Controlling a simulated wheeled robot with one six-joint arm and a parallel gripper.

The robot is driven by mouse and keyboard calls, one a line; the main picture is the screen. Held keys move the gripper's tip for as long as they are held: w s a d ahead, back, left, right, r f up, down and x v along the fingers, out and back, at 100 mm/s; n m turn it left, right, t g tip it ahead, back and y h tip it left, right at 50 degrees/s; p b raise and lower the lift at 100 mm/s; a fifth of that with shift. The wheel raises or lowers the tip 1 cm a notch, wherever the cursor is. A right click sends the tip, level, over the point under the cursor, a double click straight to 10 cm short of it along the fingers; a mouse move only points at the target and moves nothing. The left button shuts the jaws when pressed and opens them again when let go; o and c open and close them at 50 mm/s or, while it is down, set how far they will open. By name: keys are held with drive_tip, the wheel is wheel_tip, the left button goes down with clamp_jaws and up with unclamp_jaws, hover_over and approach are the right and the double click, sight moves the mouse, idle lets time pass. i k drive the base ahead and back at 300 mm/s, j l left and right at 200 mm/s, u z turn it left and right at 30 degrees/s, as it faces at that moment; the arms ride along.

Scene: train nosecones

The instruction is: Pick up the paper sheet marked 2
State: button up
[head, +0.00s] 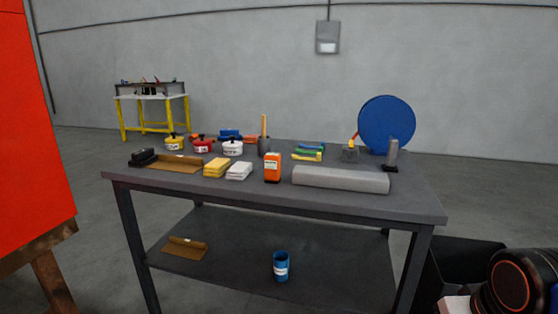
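Two brown paper sheets show in the head view, both partly curled. One brown sheet (178,165) lies on the left part of the table top, beside a black block-like tool. The other brown sheet (184,250) lies on the left part of the lower shelf. Small pale labels seem to show on them, but no number is readable, so I cannot tell which is marked 2. My gripper is not in view. A dark rounded part with an orange ring at the lower right looks like part of my arm, far from both sheets.
The grey table (330,203) holds yellow and white stacks, an orange container (272,168), pots, a long grey block (340,179) and a blue disc (387,124). A blue can (281,265) stands on the lower shelf. A red panel (30,130) stands at left, a black bin (455,262) at right.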

sight(188, 165)
drive_tip(key=i+l+u, duration=0.15)
drive_tip(key=i+u, duration=0.15)
drive_tip(key=u, duration=0.15)
drive_tip(key=i+l+u, duration=0.3)
drive_tip(key=u, duration=0.15)
